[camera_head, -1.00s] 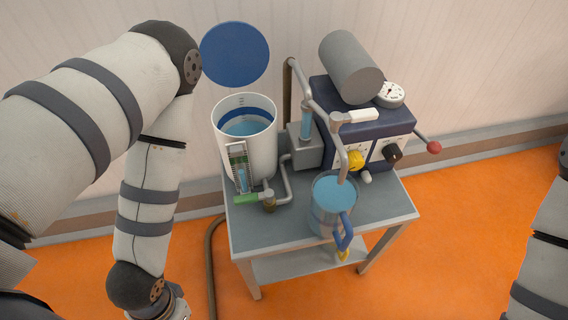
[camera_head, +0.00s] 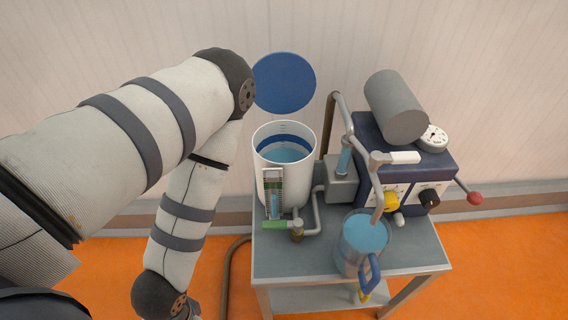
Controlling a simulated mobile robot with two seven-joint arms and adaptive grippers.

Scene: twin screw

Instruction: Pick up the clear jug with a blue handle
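The clear jug (camera_head: 352,252) with a blue handle (camera_head: 370,274) stands upright at the front of the grey table, below the end of a grey pipe. Blue liquid shows in it, and its handle faces the front. My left arm comes in from the left and bends down to the lower edge of the picture, left of the table; its gripper is out of the picture. My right gripper is not in view either.
A grey metal table (camera_head: 290,258) carries a white bucket (camera_head: 284,182) of blue liquid and a dark blue machine (camera_head: 432,166) with a grey cylinder (camera_head: 396,106). Grey pipes (camera_head: 376,180) rise close behind the jug. A red-knobbed lever (camera_head: 475,198) sticks out right. Orange floor lies in front.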

